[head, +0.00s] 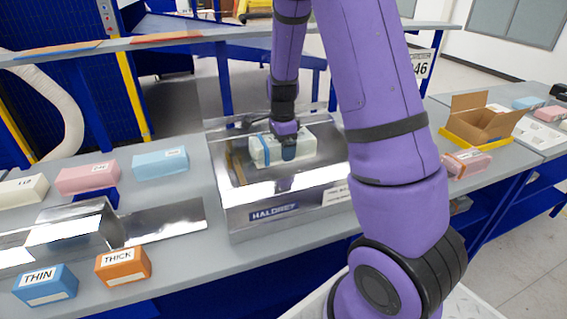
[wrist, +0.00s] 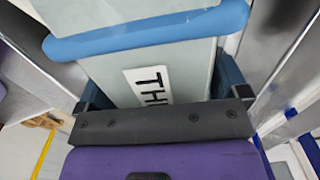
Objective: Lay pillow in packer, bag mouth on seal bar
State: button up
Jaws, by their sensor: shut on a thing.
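The pillow (head: 308,140) is a pale green-white block with a blue band near its left end, lying in or just above the open metal packer (head: 290,196). My gripper (head: 288,150) reaches down from above and is shut on the pillow around its middle. In the wrist view the pillow (wrist: 110,76) sits between the fingers of my gripper (wrist: 165,92), showing part of a label reading "TH". A blue band (wrist: 150,33) crosses it beyond the fingers. I cannot tell the seal bar apart, nor whether the bag mouth touches it.
Pink (head: 87,177) and light blue (head: 160,163) blocks lie at the left. THIN (head: 45,285) and THICK (head: 124,265) blocks stand at the front left beside a shiny metal tray (head: 165,222). A cardboard box (head: 483,122) in a yellow tray stands at the right.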

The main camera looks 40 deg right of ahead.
aim_at(283, 172)
jog(key=shift+f, duration=3.2)
jog(key=shift+f, duration=0.1)
jog(key=o, duration=0.5)
jog(key=shift+o, duration=0.2)
